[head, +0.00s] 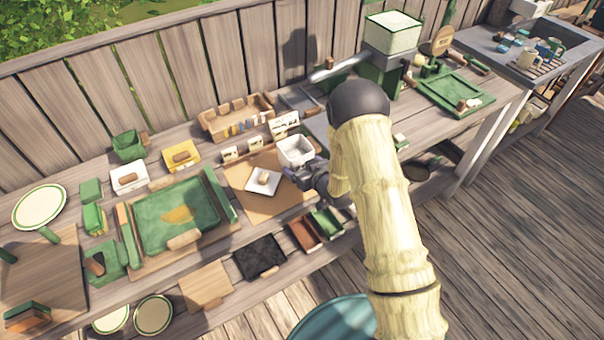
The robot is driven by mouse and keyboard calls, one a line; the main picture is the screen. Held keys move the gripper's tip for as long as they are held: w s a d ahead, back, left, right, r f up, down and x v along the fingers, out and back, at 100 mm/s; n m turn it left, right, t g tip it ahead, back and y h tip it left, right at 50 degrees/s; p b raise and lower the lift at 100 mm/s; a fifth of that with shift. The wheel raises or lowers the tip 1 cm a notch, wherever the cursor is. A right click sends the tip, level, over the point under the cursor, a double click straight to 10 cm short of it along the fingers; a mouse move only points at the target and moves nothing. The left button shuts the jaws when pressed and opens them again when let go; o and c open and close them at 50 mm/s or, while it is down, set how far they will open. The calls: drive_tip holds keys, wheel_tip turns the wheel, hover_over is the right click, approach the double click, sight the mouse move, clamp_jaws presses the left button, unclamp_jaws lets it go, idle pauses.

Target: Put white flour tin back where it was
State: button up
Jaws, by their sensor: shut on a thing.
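A white open-topped tin (294,151), which looks like the flour tin, is at the end of my arm, above the back right part of a brown mat (240,178). My gripper (304,174) is at the tin's near side and shut on it. The fingertips are small and partly hidden by my arm, and I cannot tell whether the tin is clear of the table. A flat white square piece with a wooden knob (263,180), like a lid, lies on the mat. Another white tin with a wooden knob (129,177) stands to the left.
A yellow tin (181,156) and a green tin (129,146) stand at the back left. A wooden rack (236,119) and small white label cards (285,123) are behind the mat. A large green tray (180,215) lies left of it. A green and white bin (391,45) stands at the back right.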

drive_tip(key=shift+f, duration=0.1)
drive_tip(key=f, duration=0.2)
drive_tip(key=f+p, duration=0.1)
drive_tip(key=shift+w+f, duration=0.2)
drive_tip(key=shift+f, duration=0.15)
drive_tip(key=shift+d+f, duration=0.15)
drive_tip(key=shift+s+a, duration=0.15)
drive_tip(key=shift+a, duration=0.05)
drive_tip(key=o, duration=1.1)
drive_tip(key=shift+o, duration=0.4)
drive_tip(key=shift+s, duration=0.15)
drive_tip(key=shift+d, duration=0.15)
